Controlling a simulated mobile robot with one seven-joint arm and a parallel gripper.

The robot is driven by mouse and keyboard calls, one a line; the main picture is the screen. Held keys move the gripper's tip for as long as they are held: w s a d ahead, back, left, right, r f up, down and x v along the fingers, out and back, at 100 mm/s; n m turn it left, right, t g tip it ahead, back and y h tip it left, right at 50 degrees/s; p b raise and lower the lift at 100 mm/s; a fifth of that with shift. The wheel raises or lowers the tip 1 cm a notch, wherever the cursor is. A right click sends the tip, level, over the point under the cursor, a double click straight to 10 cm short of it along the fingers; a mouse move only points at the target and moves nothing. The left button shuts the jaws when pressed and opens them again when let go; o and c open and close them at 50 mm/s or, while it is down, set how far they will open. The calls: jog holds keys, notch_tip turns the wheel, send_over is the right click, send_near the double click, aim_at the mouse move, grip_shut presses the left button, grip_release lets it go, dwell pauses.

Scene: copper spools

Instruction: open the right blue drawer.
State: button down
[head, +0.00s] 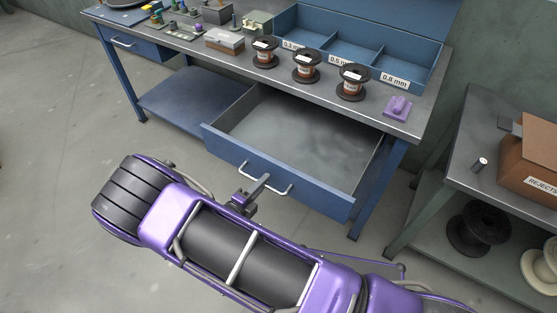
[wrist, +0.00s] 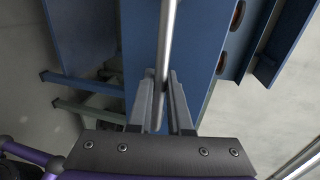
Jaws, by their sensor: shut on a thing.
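The right blue drawer (head: 275,170) is pulled well out from under the workbench, and its grey inside is empty as far as I see. Its bar handle (head: 278,189) is on the front face. The left blue drawer (head: 125,45) is shut.
The workbench top (head: 220,62) holds three copper spools (head: 307,65), a blue divided bin (head: 360,55) and a purple block (head: 398,107). A side table (head: 455,165) with a cardboard box (head: 530,160) stands at the right. Open floor (head: 50,150) lies at the left.

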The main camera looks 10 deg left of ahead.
jog(key=f+v, duration=0.1)
jog(key=v, duration=0.5)
jog(key=shift+s, duration=0.4)
jog(key=shift+a+f, duration=0.1)
jog(key=shift+a, duration=0.05)
jog(key=c, duration=0.8)
grip_release()
jog(key=shift+c, duration=0.2)
jog(key=v, duration=1.7)
jog(key=shift+s+b, duration=0.25)
jog(key=shift+b, duration=0.1)
